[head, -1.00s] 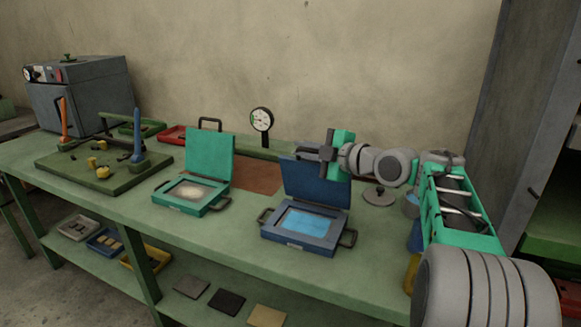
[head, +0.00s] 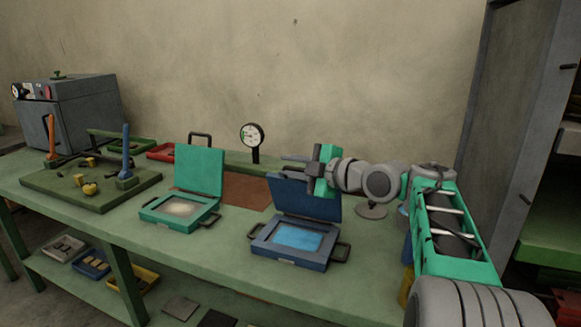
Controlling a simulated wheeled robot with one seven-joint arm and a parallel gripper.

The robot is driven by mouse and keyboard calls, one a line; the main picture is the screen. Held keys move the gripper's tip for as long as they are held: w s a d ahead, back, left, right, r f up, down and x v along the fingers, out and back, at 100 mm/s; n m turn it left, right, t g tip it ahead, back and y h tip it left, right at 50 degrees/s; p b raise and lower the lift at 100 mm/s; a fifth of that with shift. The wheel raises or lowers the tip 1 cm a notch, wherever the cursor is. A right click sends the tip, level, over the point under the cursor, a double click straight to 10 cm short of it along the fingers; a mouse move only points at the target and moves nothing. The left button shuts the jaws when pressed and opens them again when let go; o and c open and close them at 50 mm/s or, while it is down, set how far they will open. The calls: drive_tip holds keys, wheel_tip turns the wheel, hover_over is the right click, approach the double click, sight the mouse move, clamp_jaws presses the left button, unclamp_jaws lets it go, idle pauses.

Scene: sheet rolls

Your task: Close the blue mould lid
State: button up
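The blue mould (head: 262,247) stands on the green bench, right of the teal one. Its tray shows a light blue sheet (head: 298,236). Its blue lid (head: 292,197) stands raised at the back of the base, open. My gripper (head: 296,162) is at the lid's top edge, reaching in from the right, with its teal body over the lid's upper right part. It hides the top edge there, so contact is unclear. The fingers are too small and overlapped to tell whether they are open or shut.
The teal mould (head: 148,214) also has its lid up, close on the left. A dial gauge (head: 253,134) stands behind the moulds. A green fixture plate (head: 60,190) and a grey oven (head: 75,113) are farther left. The bench front (head: 215,254) is clear.

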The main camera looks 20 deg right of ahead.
drive_tip(key=v, duration=0.8)
